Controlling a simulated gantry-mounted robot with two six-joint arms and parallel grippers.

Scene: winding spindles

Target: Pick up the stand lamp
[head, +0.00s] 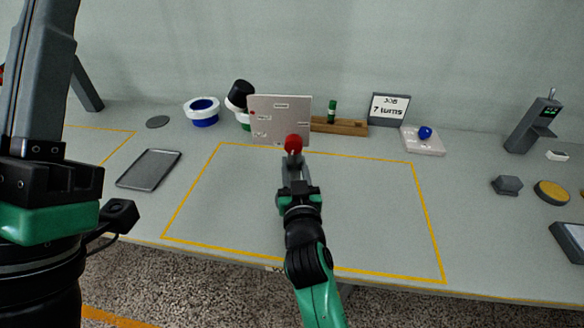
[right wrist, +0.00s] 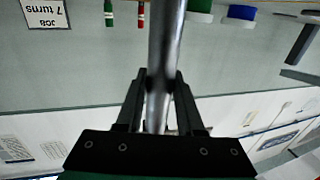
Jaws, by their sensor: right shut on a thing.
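The thing I take as the stand lamp has a red rounded head (head: 293,143), seen just beyond my right gripper (head: 295,166). In the right wrist view a grey metal pole (right wrist: 165,45) runs between the fingers of my right gripper (right wrist: 157,85), which are shut on it. The lamp's foot does not show clearly in either view. My left arm fills the left side of the head view. Its gripper (head: 45,95) is seen side-on, pointing up, and its opening cannot be made out.
A pale labelled panel (head: 268,100) stands behind the lamp head. Spools (head: 202,112), a wooden rack (head: 340,126) and a "7 turns" sign (head: 389,107) line the back. A dark tablet (head: 150,170) lies left. The yellow-outlined table area (head: 370,215) is mostly clear.

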